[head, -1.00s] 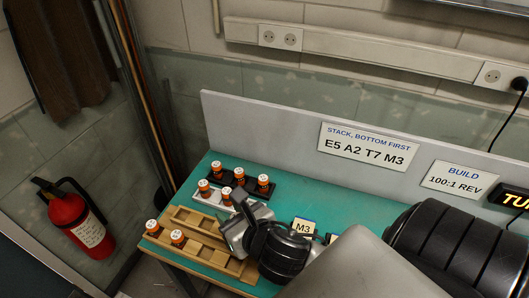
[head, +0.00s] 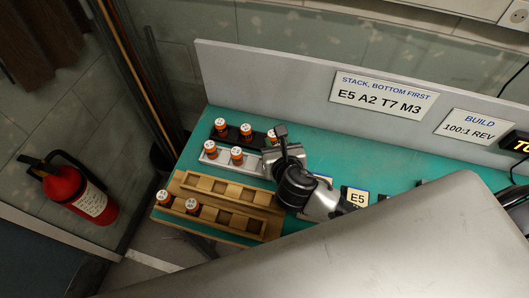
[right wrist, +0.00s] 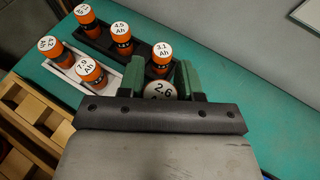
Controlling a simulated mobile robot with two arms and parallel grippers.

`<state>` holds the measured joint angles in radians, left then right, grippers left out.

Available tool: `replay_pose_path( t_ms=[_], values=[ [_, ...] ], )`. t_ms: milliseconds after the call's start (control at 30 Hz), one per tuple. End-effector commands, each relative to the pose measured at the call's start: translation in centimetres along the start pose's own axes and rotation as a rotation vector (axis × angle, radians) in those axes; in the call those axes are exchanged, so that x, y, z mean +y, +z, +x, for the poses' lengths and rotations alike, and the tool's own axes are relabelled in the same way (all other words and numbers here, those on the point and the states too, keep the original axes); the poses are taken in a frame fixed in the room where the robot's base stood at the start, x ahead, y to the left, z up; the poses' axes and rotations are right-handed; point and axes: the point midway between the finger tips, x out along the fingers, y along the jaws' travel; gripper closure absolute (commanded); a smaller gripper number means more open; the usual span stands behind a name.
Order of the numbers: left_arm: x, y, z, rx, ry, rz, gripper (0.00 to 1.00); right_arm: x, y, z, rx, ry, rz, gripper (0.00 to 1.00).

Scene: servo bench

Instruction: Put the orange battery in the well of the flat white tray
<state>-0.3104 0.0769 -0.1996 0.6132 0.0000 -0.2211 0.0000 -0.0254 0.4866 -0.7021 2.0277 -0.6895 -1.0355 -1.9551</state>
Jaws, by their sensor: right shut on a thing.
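My right gripper (right wrist: 160,85) is shut on a battery with a white top marked 2.6 (right wrist: 160,90); the fingers hide its sides. In the head view the right gripper (head: 276,160) is at the right end of the flat white tray (head: 222,162) and hides the held battery. The tray also shows in the right wrist view (right wrist: 105,97), with two orange batteries standing in it, one marked 7.9 (right wrist: 90,72). Its right end is behind the gripper, so I cannot tell whether the held battery is inside a well. My left gripper is out of view.
A black tray (right wrist: 100,42) with three orange batteries stands behind the white one; the battery marked 3.1 (right wrist: 160,58) is close to the fingers. Wooden racks (head: 235,215) lie in front, with two batteries at the left. An E5 card (head: 355,197) stands to the right.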

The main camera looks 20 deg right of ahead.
Motion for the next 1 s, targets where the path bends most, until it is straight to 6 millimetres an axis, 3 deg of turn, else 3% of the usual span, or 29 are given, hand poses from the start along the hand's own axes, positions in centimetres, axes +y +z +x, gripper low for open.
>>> replay_pose_path(
  t_ms=[100,233,433,600,967,1000],
  values=[
    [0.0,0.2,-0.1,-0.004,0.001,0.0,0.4,2.0,-0.7,1.5,-0.001,0.0,0.002,0.92],
    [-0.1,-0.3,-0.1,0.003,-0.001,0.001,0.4,3.0,-1.2,2.3,-0.001,0.001,0.001,0.92],
    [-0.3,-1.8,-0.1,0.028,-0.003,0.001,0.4,3.2,-3.3,3.1,0.003,0.0,-0.004,0.92],
    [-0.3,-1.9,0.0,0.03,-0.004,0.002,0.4,3.1,-5.0,3.9,0.001,0.0,-0.001,0.92],
    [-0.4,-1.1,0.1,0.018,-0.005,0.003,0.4,3.1,-5.3,4.0,0.0,0.001,-0.002,0.92],
    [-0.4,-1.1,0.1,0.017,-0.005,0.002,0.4,3.1,-5.3,4.0,0.0,0.001,-0.002,0.63]
  ],
)
